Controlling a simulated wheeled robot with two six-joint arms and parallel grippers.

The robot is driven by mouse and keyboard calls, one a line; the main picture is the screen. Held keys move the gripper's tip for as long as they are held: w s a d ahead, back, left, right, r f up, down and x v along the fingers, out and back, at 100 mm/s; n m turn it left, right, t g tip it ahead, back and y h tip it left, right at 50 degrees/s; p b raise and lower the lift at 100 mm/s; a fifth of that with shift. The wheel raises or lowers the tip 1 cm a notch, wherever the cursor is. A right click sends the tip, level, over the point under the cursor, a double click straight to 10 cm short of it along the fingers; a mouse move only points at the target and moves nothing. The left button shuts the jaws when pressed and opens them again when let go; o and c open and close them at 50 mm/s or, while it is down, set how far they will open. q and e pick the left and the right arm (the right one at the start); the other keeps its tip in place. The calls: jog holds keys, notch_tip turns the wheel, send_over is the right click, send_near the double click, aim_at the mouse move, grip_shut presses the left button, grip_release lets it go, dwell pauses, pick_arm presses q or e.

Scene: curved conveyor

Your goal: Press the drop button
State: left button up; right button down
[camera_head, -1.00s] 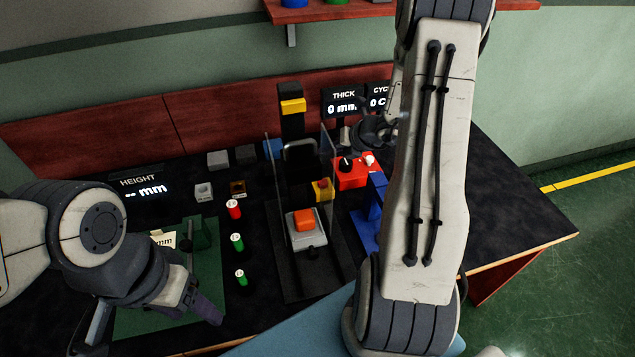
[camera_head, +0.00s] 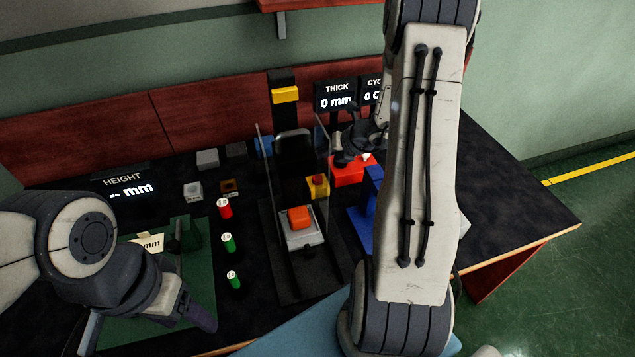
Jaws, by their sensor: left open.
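No label reading "drop" is legible. An orange-red square button (camera_head: 300,217) sits on a grey box (camera_head: 304,238) between two thin upright rods. Behind it, a small red button (camera_head: 319,180) tops a yellow box (camera_head: 318,191). To the right is a red box (camera_head: 349,172) with a pale knob on top; its left top is covered by my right gripper (camera_head: 345,155). That gripper is just above or touching the red box; I cannot tell which, nor its finger opening. My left gripper (camera_head: 198,318) is open and empty over the front left of the table, away from the buttons.
Red and green labelled cylinders (camera_head: 229,242) stand left of the orange-red button. A blue stand (camera_head: 362,225) is right of it, partly behind my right arm. A green mat (camera_head: 200,290) lies under my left gripper. Displays (camera_head: 337,96) stand at the back.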

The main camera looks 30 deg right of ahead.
aim_at(313, 177)
pick_arm(q)
notch_tip(313, 177, down, 5)
jog(key=b, duration=0.4)
jog(key=shift+f, duration=0.1)
pick_arm(e)
notch_tip(313, 177, down, 6)
jog(key=shift+r, duration=0.15)
pick_arm(q)
jog(key=shift+f, duration=0.1)
dwell(1.2)
jog(key=shift+f+b, duration=0.25)
jog(key=shift+b, duration=0.2)
pick_arm(e)
jog(key=shift+f, duration=0.4)
pick_arm(q)
jog(key=shift+f+b, duration=0.55)
pick_arm(e)
jog(key=shift+f, duration=0.6)
pick_arm(q)
jog(key=shift+r, duration=0.1)
pick_arm(e)
jog(key=shift+r, duration=0.1)
pick_arm(q)
jog(key=shift+r+p, duration=0.8)
jog(key=shift+p, duration=0.1)
pick_arm(e)
jog(key=shift+r, duration=0.9)
